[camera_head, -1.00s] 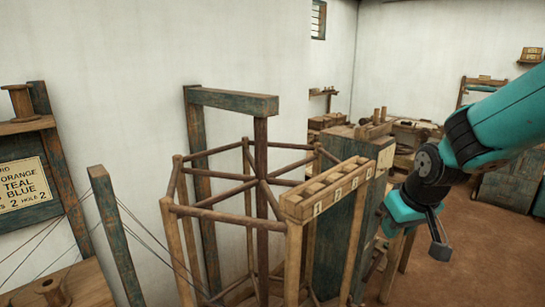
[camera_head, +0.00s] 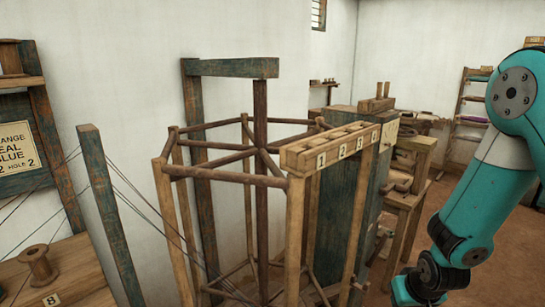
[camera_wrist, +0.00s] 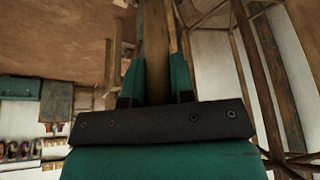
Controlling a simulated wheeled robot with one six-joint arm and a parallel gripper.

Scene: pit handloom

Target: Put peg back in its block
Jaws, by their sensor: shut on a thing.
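A long brown wooden piece, seemingly the peg (camera_wrist: 157,45), stands between the two teal fingers of my gripper (camera_wrist: 157,78) in the wrist view. The gripper is shut on it; its far end runs off the top of the picture. In the head view my arm hangs at the right and its wrist reaches the bottom edge, so the fingers and peg are hidden there. A wooden block (camera_head: 330,150) with numbered labels and a row of openings in its top sits at the middle, on wooden posts. My wrist is lower than the block and to its right, apart from it.
A skeletal wooden reel (camera_head: 261,140) stands left of the block, with a blue-green post and beam (camera_head: 230,68) behind it. A dark cabinet (camera_head: 355,200) and wooden stands are close behind the block. A spool (camera_head: 38,265) and taut threads are at the left. Brown floor is open at the right.

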